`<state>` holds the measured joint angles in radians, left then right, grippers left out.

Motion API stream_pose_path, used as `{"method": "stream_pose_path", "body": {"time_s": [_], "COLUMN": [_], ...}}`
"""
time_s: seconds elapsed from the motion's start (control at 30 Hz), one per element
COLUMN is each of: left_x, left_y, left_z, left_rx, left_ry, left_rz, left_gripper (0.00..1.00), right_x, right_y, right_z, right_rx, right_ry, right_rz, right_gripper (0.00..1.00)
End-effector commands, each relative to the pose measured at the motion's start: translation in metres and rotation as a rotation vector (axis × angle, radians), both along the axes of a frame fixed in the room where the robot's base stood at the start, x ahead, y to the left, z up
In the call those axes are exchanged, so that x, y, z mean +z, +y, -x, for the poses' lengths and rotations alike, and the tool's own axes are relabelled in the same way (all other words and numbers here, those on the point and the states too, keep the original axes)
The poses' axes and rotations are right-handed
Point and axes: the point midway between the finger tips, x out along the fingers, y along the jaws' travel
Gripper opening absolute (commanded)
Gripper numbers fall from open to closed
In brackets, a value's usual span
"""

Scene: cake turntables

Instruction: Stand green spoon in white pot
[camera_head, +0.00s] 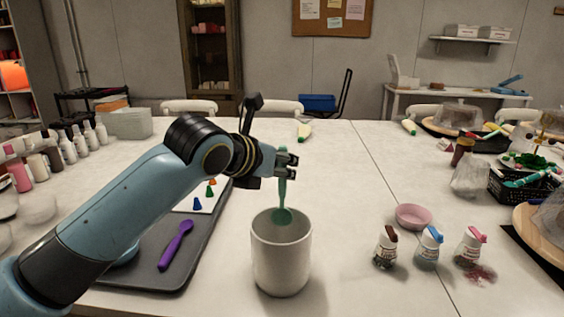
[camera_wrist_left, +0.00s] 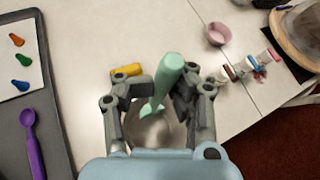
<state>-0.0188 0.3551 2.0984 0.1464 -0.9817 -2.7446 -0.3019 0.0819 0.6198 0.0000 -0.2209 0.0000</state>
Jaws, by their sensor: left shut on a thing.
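My left gripper (camera_head: 283,162) is shut on the green spoon (camera_head: 283,213) and holds it upright above the white pot. The spoon's bowl hangs down at the pot's mouth, in front of the far inner wall as seen in the head view. The white pot (camera_head: 281,262) stands upright on the table. In the left wrist view, the spoon (camera_wrist_left: 166,82) sits between the fingers of the left gripper (camera_wrist_left: 164,97), with the pot (camera_wrist_left: 152,130) below, partly hidden by the gripper. My right gripper is in neither view.
A dark tray (camera_head: 137,267) with a purple spoon (camera_head: 176,245) lies left of the pot. To the right stand a pink bowl (camera_head: 413,216) and small bottles with brown (camera_head: 386,250), blue (camera_head: 428,250) and pink (camera_head: 469,249) caps. The table behind the pot is mostly clear.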

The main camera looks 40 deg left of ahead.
Motion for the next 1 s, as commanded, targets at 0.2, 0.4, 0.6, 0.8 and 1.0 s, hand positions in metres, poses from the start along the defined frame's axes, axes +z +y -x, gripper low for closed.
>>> {"method": "stream_pose_path", "body": {"time_s": [0.2, 0.4, 0.6, 0.8, 1.0], "left_x": [-0.023, -0.039, -0.050, -0.053, -0.052], "left_y": [0.000, 0.000, 0.000, 0.000, 0.000], "left_z": [0.000, 0.000, 0.000, 0.000, 0.000], "left_rx": [0.001, 0.001, 0.001, 0.001, 0.000], "left_ry": [0.001, 0.002, 0.001, 0.001, 0.000], "left_rz": [0.000, 0.001, 0.000, 0.000, 0.000], "left_gripper": [0.00, 0.00, 0.00, 0.00, 0.00], "right_x": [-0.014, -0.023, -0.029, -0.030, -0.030], "right_y": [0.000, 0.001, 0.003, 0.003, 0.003], "right_z": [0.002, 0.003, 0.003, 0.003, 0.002], "right_rx": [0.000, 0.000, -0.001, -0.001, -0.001], "right_ry": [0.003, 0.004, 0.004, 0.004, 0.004], "right_rz": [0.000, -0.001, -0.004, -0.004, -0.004], "right_gripper": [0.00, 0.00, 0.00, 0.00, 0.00]}}
